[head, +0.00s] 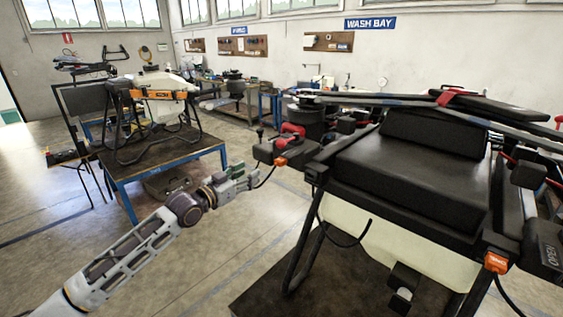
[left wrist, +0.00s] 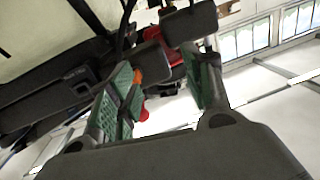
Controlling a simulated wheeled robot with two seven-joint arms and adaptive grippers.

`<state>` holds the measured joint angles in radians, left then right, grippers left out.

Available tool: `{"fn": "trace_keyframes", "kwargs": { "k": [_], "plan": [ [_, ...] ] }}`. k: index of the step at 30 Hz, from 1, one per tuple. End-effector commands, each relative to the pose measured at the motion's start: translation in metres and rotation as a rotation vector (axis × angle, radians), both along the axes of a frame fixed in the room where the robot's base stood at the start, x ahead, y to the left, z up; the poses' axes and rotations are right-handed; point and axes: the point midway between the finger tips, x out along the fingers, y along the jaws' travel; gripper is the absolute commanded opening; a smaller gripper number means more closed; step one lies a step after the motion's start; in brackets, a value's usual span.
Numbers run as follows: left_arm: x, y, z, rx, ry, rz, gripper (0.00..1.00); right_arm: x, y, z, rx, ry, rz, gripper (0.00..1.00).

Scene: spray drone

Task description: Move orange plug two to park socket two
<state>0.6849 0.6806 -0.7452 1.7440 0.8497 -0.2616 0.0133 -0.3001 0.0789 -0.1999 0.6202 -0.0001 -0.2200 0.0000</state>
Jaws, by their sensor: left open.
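An orange plug (head: 281,162) with a dark cable sits at the near-left arm end of the large black drone (head: 415,180). A second orange plug (head: 496,263) shows on the drone's right front side; I cannot read which is number two. My left gripper (head: 250,178) is open just left of and below the first plug, apparently not holding it. In the left wrist view an orange part (left wrist: 138,77) shows beside the left green-padded finger of the gripper (left wrist: 160,90). I cannot identify park socket two. My right gripper is not in view.
The drone stands on a dark platform (head: 250,297). Its dark motor pod (head: 270,152) and loose cable are close to my left gripper. A blue-framed table (head: 165,165) with another machine stands at the left. Open floor lies between them.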

Motion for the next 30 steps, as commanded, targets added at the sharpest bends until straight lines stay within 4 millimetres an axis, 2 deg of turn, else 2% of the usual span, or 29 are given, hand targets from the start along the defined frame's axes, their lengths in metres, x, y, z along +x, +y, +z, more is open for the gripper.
{"fn": "trace_keyframes", "kwargs": {
  "k": [3, 10, 30],
  "plan": [
    [-0.018, -0.018, 0.013, -0.032, 0.010, -0.048, 0.50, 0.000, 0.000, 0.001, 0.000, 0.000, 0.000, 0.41],
    [-0.037, -0.036, 0.023, -0.069, 0.033, -0.101, 0.50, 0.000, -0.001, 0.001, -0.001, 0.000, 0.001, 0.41],
    [-0.035, -0.043, 0.024, -0.076, 0.035, -0.107, 0.50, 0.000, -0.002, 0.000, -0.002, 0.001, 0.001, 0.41]
  ]
}}
